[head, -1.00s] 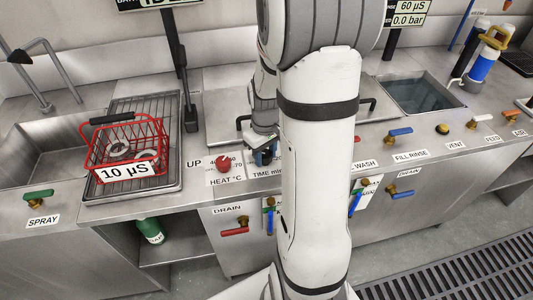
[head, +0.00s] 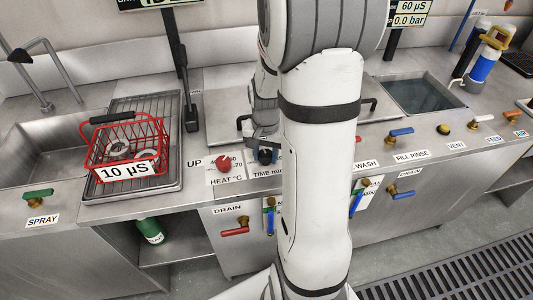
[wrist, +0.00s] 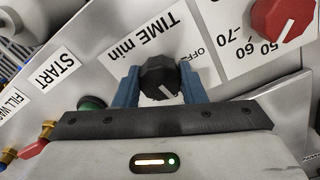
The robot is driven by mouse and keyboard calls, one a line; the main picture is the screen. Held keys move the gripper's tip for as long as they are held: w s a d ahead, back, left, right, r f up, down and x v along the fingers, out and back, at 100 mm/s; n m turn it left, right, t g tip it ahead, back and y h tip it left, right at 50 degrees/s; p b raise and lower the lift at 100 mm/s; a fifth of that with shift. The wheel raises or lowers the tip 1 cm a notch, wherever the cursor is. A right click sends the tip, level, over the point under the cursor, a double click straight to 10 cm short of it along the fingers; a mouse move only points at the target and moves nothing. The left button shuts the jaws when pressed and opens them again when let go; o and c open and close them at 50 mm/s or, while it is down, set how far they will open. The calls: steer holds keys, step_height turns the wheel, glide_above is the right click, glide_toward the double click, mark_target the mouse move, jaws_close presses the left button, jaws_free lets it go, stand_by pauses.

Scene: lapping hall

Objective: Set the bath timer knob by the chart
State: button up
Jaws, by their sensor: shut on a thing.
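The black timer knob (wrist: 160,77) sits beside the TIME min label (wrist: 143,37) in the wrist view. My gripper (wrist: 162,84) has its two blue fingers on either side of the knob and is shut on it. The knob's white pointer line slants toward the lower right in this view, and the word OFF is partly visible above right of the knob. In the head view the knob (head: 265,156) shows just below my gripper (head: 262,146). The rest of the time scale is hidden. I cannot make out a time chart.
The red heat knob (head: 223,163) is close on the left. A green button (wrist: 92,103) lies near my gripper by the START label. A red basket (head: 126,148) tagged 10 µS stands on the rack, left. A lidded bath (head: 222,108) is behind the knobs.

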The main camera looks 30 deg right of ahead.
mark_target(266, 154)
steer(key=m, duration=0.4)
steer(key=shift+m, duration=0.3)
steer(key=m, duration=0.4)
steer(key=shift+m, duration=0.3)
steer(key=o, duration=1)
step_height(266, 154, up, 8)
steer(key=shift+d+f+p, duration=0.1)
steer(key=shift+p, duration=0.2)
